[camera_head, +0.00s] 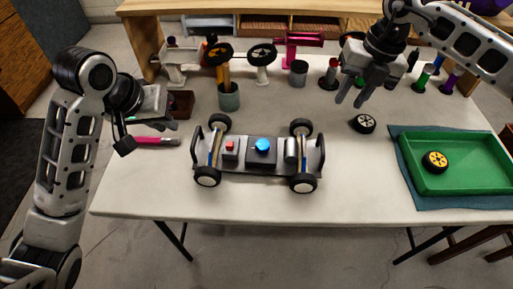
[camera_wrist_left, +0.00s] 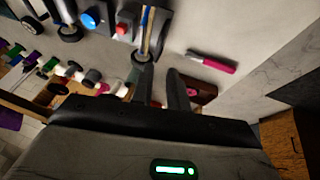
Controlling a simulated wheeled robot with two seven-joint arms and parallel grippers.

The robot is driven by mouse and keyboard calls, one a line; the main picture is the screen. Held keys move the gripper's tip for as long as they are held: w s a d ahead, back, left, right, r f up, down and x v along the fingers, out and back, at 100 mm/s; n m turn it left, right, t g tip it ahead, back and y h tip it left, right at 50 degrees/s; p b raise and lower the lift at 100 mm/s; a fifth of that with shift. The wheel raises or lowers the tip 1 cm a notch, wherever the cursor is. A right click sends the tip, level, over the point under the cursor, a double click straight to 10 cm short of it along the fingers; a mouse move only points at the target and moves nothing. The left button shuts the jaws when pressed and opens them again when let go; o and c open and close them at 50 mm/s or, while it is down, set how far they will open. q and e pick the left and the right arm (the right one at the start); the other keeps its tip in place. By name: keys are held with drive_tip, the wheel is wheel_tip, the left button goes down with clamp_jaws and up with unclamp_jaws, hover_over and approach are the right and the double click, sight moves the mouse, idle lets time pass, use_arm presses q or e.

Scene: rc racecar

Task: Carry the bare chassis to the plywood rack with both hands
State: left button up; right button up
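The chassis (camera_head: 262,168) sits on the white table, front middle. It has a wheel at each corner, black end handles, a red-topped block, a blue-topped block and a grey cylinder. Part of it shows at the top of the left wrist view (camera_wrist_left: 122,30). My right gripper (camera_head: 356,96) is open and empty, behind and right of the chassis.
A pink-handled tool (camera_head: 155,141) lies left of the chassis. A loose wheel (camera_head: 364,123) lies to its right. A green tray (camera_head: 465,186) holding a yellow-hubbed wheel stands at the right. Cups, stands and parts crowd the back. The table in front of the chassis is clear.

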sight(193, 142)
drive_tip(key=shift+a, duration=0.1)
